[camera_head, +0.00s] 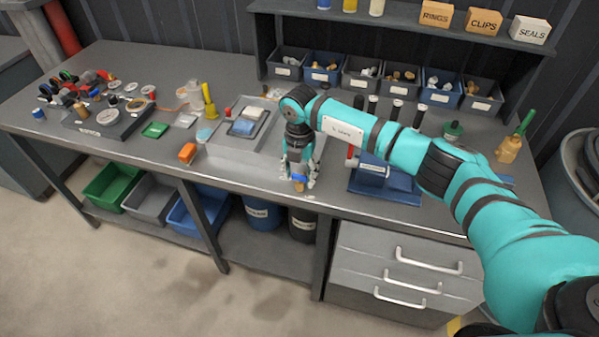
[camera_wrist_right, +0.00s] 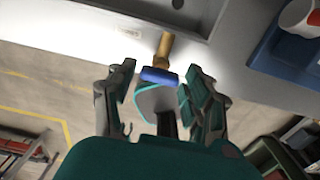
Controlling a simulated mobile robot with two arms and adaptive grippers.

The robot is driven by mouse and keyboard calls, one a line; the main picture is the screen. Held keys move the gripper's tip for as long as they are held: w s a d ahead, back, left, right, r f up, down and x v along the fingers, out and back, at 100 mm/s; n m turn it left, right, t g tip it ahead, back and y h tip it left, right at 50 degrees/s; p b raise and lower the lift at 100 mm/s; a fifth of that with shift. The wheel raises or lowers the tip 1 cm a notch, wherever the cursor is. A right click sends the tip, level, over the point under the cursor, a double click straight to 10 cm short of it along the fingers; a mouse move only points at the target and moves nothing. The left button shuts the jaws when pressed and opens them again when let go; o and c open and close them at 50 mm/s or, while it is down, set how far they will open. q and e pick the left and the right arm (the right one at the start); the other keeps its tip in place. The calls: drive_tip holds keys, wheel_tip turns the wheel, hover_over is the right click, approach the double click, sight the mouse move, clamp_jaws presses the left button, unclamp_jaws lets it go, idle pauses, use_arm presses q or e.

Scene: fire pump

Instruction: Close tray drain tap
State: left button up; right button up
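The tray drain tap is a brass tap body (camera_wrist_right: 165,45) with a blue handle (camera_wrist_right: 158,75), at the tray's front side. In the head view its blue handle (camera_head: 299,178) shows just below my right gripper (camera_head: 299,168). In the right wrist view my right gripper (camera_wrist_right: 158,97) is open, one finger on each side of the handle's line. The handle sits near the fingertips, and the fingers look apart from it. The handle lies crosswise to the brass body in the wrist view. The grey tray (camera_head: 232,157) is partly hidden by my right arm. My left gripper is not in view.
An orange block (camera_head: 187,153) and a yellow tool (camera_head: 209,102) lie left of the tray. A blue stand (camera_head: 385,185) with a red and white part is close right of my gripper. Parts bins (camera_head: 322,72) line the back.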

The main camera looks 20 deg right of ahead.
sight(299, 176)
wheel_tip(299, 176, up, 12)
idle(0.6)
drive_tip(key=shift+a+f, duration=0.1)
